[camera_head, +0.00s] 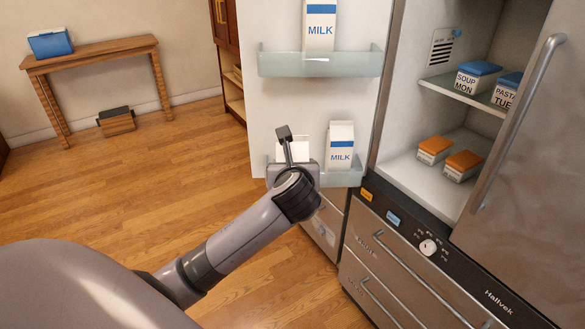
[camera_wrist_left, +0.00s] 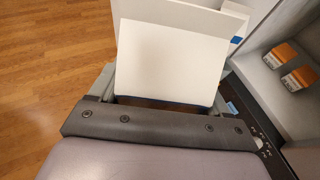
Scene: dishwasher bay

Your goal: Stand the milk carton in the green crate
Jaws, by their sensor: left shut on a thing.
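My left gripper (camera_head: 291,155) is at the lower shelf of the open fridge door, shut on a plain white carton (camera_wrist_left: 165,60). In the head view my gripper hides most of this carton, so its label and base cannot be seen. A milk carton (camera_head: 340,150) with a blue MILK band stands upright just right of it on the same shelf. Another milk carton (camera_head: 320,28) stands on the upper door shelf, its top cut off by the frame. No green crate is in view. My right gripper is not in view.
The lower door shelf (camera_head: 340,178) and upper door shelf (camera_head: 320,65) have raised fronts. The fridge holds blue-lidded boxes (camera_head: 478,80) and orange-lidded boxes (camera_head: 434,150). A wooden table (camera_head: 90,55) bears a blue box (camera_head: 50,43). Open floor (camera_head: 150,170) lies left.

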